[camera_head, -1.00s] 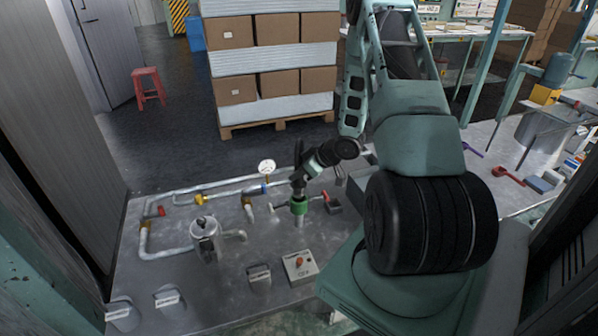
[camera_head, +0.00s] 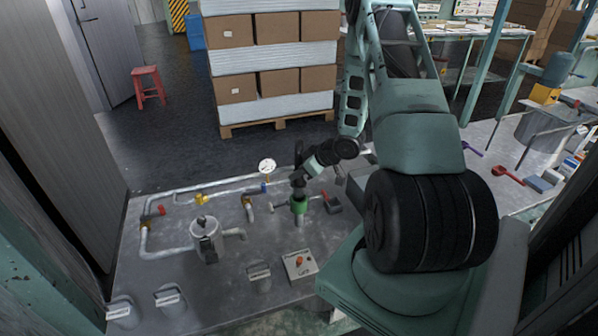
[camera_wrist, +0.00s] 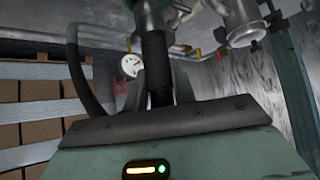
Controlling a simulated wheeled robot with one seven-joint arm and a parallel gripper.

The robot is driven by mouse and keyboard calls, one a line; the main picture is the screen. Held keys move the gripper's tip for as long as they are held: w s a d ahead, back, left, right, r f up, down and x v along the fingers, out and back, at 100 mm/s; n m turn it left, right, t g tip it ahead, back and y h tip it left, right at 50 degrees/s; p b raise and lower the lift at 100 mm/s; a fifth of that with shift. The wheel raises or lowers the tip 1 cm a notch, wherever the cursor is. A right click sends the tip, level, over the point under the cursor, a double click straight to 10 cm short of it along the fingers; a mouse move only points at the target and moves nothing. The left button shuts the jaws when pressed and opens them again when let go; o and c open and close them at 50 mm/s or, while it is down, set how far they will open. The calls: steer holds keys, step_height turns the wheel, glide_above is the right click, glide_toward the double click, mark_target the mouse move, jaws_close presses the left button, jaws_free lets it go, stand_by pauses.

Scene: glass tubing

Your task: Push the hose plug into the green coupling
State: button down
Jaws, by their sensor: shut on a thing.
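The green coupling (camera_head: 298,206) stands upright on the grey bench in the head view. A bit of its green also shows at the top edge of the wrist view (camera_wrist: 147,8). My gripper (camera_head: 299,183) is directly above the coupling and is shut on the hose plug, a dark upright cylinder (camera_wrist: 154,55) in the wrist view. The plug's far end reaches up to the green part in that view. A black hose (camera_wrist: 80,75) curves along the left there. How deep the plug sits in the coupling cannot be told.
A red-handled valve (camera_head: 328,198) is close right of the coupling. A gauge (camera_head: 267,166), pipes and a metal canister (camera_head: 207,240) are to the left. A control box (camera_head: 299,267) stands in front. Stacked cartons (camera_head: 275,70) are behind the bench.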

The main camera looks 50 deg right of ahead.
mark_target(303, 183)
steer(key=shift+f+b, duration=1.7)
steer(key=shift+f, duration=1)
steer(key=c, duration=1.1)
jaws_free()
steer(key=v, duration=1.7)
steer(key=shift+s+r+p, duration=0.15)
steer(key=shift+r+p, duration=0.05)
steer(key=shift+p, duration=0.2)
